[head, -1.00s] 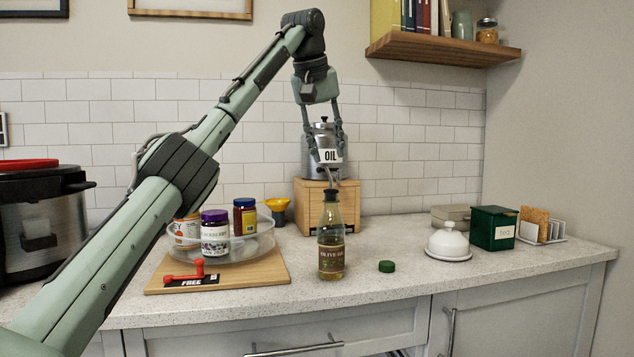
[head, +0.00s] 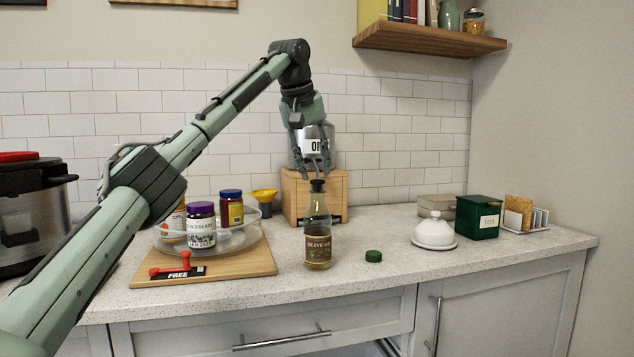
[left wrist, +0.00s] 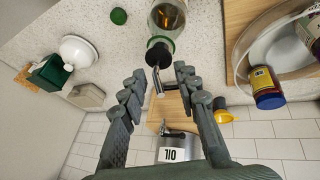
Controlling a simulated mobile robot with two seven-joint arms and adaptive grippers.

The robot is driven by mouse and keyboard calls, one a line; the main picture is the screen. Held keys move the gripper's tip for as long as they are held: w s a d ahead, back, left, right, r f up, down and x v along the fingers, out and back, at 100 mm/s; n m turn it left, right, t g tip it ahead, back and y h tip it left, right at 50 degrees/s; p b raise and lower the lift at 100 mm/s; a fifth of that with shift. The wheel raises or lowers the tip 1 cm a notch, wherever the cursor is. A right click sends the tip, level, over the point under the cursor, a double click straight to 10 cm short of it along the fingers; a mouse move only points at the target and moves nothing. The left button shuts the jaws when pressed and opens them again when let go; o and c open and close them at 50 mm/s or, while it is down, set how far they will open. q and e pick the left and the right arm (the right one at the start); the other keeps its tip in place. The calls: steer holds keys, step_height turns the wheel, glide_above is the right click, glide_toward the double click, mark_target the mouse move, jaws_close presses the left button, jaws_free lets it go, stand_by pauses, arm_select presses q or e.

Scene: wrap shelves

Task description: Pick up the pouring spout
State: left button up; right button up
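The pouring spout (left wrist: 157,79) shows in the left wrist view as a thin metal tube on a dark stopper. It sits in the neck of the olive oil bottle (head: 318,242), which stands upright on the counter. The dark stopper shows in the head view too (head: 318,186), but the metal tube is mostly hidden by the fingers. My left gripper (head: 316,170) points down just above the bottle. In the left wrist view its fingers (left wrist: 159,75) are apart, with the spout tube between them and a gap on both sides. My right gripper is not in view.
Behind the gripper a metal OIL canister (head: 314,144) stands on a wooden box (head: 296,196). A wooden board (head: 232,268) with a clear tray of jars lies left. A green cap (head: 373,256), white domed dish (head: 433,234) and green tin (head: 477,220) are right. The front counter is clear.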

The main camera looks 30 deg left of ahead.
arm_select(q)
jaws_close()
steer(key=shift+r, duration=0.1)
